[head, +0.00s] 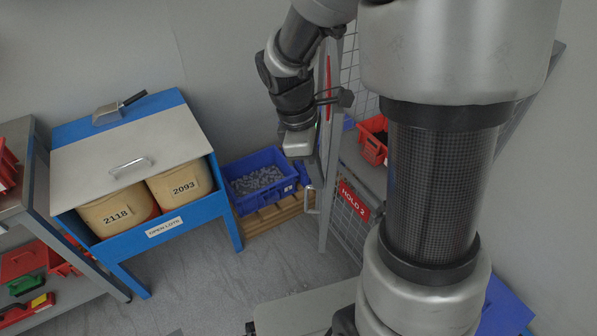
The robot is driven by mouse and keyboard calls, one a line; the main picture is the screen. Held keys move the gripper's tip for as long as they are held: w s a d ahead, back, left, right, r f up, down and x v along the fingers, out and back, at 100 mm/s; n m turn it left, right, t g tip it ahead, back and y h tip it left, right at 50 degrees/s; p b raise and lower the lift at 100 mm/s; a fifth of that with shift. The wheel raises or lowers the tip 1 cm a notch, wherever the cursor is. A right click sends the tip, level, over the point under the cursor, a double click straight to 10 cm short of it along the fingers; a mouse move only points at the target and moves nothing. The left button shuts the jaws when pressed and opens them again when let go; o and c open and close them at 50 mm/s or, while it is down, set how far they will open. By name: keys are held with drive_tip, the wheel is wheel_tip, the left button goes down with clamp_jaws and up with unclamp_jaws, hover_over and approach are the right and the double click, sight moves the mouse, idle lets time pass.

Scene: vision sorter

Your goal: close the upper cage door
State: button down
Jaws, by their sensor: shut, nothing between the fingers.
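The cage (350,228) stands right of centre, partly hidden behind my arm. Its upper door (325,170) is seen almost edge-on as a tall grey frame with a red strip, and it appears to stand open, swung out from the cage front. A pale bar handle (312,199) sticks out low on its left side. My gripper (310,168) points down just left of the door frame, above the handle. It is shut and empty. Whether it touches the door cannot be told.
A red bin (373,140) sits on a shelf inside the cage, above a red HOLD 2 sign (353,201) on the lower mesh. A blue crate (262,178) of grey parts rests on a wooden pallet. The blue OPEN LOTS bench (222,205) stands left. Floor between is clear.

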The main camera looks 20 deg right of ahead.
drive_tip(key=s+d+n+p, duration=0.1)
drive_tip(key=d+n+p, duration=0.1)
drive_tip(key=d, duration=1)
drive_tip(key=s+d+n+t+p, duration=0.1)
drive_tip(key=s+d+n+p, duration=0.1)
drive_tip(key=d, duration=1)
drive_tip(key=shift+d+n+p, duration=0.15)
drive_tip(key=shift+n+p, duration=0.55)
drive_tip(key=shift+p, duration=0.05)
drive_tip(key=shift+w, duration=0.1)
